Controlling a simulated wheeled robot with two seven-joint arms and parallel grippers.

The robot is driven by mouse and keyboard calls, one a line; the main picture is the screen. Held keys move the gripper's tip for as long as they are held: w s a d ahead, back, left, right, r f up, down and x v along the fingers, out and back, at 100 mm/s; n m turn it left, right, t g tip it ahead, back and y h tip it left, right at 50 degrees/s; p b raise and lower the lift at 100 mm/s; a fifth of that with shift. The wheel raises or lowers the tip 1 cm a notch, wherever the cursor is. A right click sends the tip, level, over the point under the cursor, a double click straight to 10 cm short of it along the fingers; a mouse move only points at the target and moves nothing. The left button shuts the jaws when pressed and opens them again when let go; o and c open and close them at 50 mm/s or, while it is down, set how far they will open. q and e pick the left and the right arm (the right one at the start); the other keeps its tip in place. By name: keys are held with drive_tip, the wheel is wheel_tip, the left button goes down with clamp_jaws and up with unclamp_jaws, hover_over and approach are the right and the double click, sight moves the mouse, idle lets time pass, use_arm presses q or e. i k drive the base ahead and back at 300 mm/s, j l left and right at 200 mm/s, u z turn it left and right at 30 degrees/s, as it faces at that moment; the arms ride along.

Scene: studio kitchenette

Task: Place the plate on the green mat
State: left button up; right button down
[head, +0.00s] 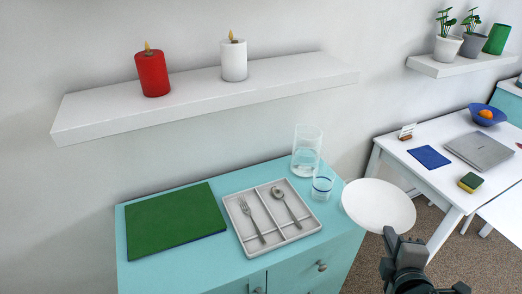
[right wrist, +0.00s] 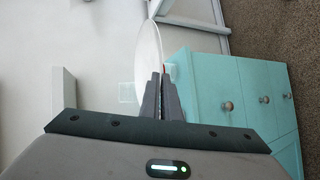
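The white plate (head: 378,206) is held in the air to the right of the teal cabinet in the head view. My right gripper (head: 391,236) is shut on its near edge. In the right wrist view the plate (right wrist: 148,62) appears edge-tilted between the fingers (right wrist: 160,88). The green mat (head: 174,219) lies flat on the left part of the cabinet top, with nothing on it. The plate is apart from the mat, with the cutlery tray between them. My left gripper is not in view.
A grey cutlery tray (head: 243,222) with a fork and spoon sits beside the mat. A glass jar (head: 306,150) and a glass (head: 323,183) stand behind it, near the plate. A white shelf (head: 200,96) with a red candle (head: 152,74) and a white candle (head: 234,60) overhangs the cabinet.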

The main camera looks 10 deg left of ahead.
sight(165, 226)
drive_tip(key=k+j, duration=0.1)
drive_tip(key=j, duration=0.3)
drive_tip(key=k+j, duration=0.1)
drive_tip(key=j, duration=0.25)
drive_tip(key=k+j, duration=0.1)
drive_tip(key=j, duration=0.7)
drive_tip(key=k, duration=0.1)
